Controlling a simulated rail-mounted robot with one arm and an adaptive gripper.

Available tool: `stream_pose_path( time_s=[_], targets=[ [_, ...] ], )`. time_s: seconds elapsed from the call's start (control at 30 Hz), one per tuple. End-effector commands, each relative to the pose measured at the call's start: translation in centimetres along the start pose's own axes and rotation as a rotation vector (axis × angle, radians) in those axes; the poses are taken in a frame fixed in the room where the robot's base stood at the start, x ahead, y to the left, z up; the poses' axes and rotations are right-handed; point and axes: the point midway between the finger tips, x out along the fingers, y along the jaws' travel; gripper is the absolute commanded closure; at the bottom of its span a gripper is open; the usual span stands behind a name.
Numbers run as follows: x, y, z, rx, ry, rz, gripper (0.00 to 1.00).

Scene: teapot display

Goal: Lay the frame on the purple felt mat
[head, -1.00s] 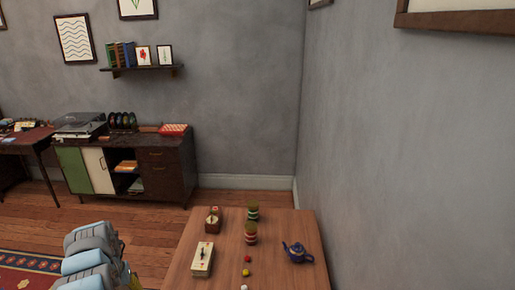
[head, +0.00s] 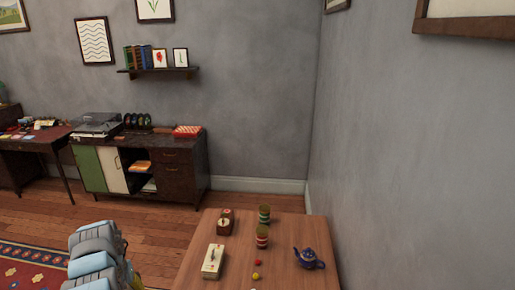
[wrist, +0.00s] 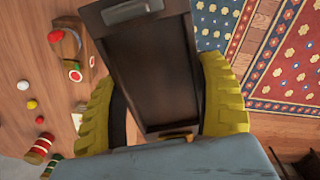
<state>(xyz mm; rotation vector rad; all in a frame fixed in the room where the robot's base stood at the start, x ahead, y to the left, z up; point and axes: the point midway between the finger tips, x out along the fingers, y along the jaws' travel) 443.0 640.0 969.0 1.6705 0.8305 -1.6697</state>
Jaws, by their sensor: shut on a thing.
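My gripper (wrist: 166,105) has yellow fingers and is shut on a dark brown frame (wrist: 155,75), one finger on each side of it. The frame hangs over the edge between the wooden table and the floor in the wrist view. In the head view my arm fills the lower left, and neither the fingers nor the held frame can be made out. I see no purple felt mat in either view.
A wooden table (head: 213,285) bears a blue teapot (head: 309,258), striped cups (head: 262,237), small balls (head: 257,276) and a pale box (head: 212,262). A dark cabinet (head: 180,182) stands by the back wall. A patterned rug (wrist: 283,60) lies on the floor.

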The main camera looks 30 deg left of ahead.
Motion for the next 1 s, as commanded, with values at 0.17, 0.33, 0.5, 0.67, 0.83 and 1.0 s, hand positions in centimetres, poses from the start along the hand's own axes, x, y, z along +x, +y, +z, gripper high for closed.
stream_pose_path(
  time_s=[0.17, 0.33, 0.5, 0.67, 0.83, 1.0],
  targets=[
    [-0.1, -0.3, 0.0, -0.002, -0.001, 0.002, 0.67],
    [-0.1, -0.6, 0.2, -0.004, -0.003, 0.003, 0.67],
    [-0.3, -0.8, 0.2, -0.005, -0.002, 0.002, 0.67],
    [-0.3, -1.2, 0.2, -0.010, -0.001, 0.001, 0.67],
    [-0.4, -1.5, 0.1, -0.016, 0.001, 0.000, 0.67],
    [-0.6, -1.8, 0.2, -0.020, 0.001, 0.000, 0.67]
  ],
)
